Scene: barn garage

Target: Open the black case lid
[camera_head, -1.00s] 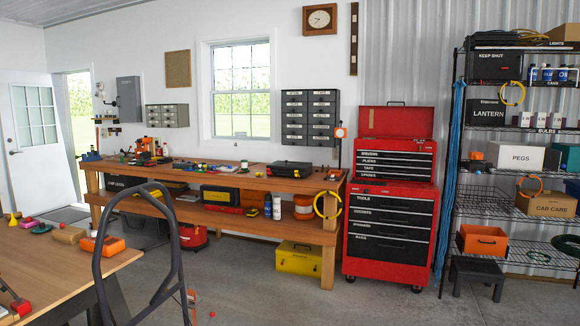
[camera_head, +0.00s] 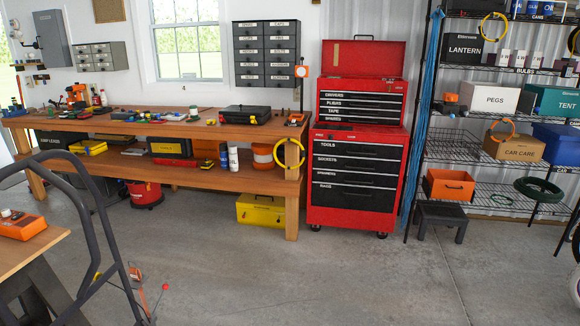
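A black case (camera_head: 245,114) lies on top of the wooden workbench (camera_head: 190,130), toward its right end. Its lid looks shut, and small yellow marks show on its front. It is small at this distance, so its latches are hard to make out. Neither of my grippers is in view.
A red tool chest (camera_head: 358,180) with its top lid up stands right of the bench. A yellow box (camera_head: 261,211) sits under the bench. A dark tubular frame (camera_head: 108,230) and a table corner (camera_head: 30,248) stand at the left front. The concrete floor (camera_head: 330,280) ahead is mostly clear.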

